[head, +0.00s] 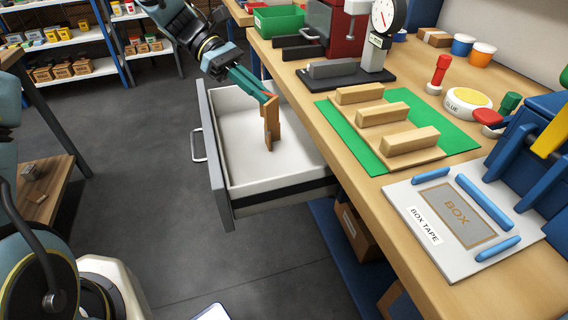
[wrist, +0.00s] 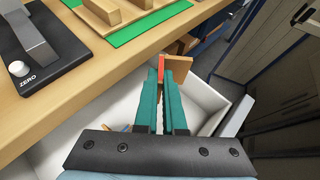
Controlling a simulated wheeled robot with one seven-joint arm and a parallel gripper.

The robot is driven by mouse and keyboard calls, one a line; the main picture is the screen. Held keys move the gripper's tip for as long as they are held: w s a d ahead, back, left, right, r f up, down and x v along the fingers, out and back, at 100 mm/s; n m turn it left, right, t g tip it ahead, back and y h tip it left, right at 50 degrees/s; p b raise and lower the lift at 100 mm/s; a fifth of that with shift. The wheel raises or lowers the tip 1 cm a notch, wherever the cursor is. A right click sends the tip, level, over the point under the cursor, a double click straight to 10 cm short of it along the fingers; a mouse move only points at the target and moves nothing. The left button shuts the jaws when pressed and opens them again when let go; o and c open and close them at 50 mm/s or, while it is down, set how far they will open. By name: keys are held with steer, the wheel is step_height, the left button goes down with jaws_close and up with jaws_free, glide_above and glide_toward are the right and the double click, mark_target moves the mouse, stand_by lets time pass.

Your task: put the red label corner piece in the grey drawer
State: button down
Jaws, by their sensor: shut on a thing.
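The corner piece (head: 272,124) is brown cardboard with a bit of red near its top. My gripper (head: 268,98) is shut on its upper end and holds it upright over the open grey drawer (head: 214,160). In the wrist view the piece's red part (wrist: 161,68) shows between and just past the green fingertips (wrist: 166,78), with a brown flap (wrist: 181,47) to the right. The piece hangs within the drawer's outline; I cannot tell whether its lower end touches the white drawer floor. In the wrist view, small things in the drawer are partly hidden behind my gripper.
The drawer stands pulled out from under the wooden bench (head: 365,185). On the bench are a green mat (head: 456,139) with wooden blocks, a dark scale (head: 345,78) and a box tape board (head: 415,195). Shelves with small boxes (head: 62,70) stand behind. The grey floor is clear left of the drawer.

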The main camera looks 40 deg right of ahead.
steer(key=shift+n+h, duration=0.4)
steer(key=d+f, duration=0.1)
steer(key=f, duration=0.7)
steer(key=s+d+f, duration=0.1)
steer(key=f, duration=0.4)
steer(key=shift+d+f, duration=0.1)
steer(key=shift+d, duration=0.2)
steer(key=d, duration=0.1)
steer(key=s+d+p, duration=0.1)
steer(key=d, duration=0.2)
steer(key=shift+s, duration=0.3)
steer(key=shift+w+a+f+p, duration=0.1)
steer(key=shift+a+f+p, duration=0.1)
steer(key=shift+f+p, duration=0.2)
steer(key=shift+f, duration=0.2)
steer(key=shift+f, duration=0.1)
steer(key=c, duration=1)
jaws_free()
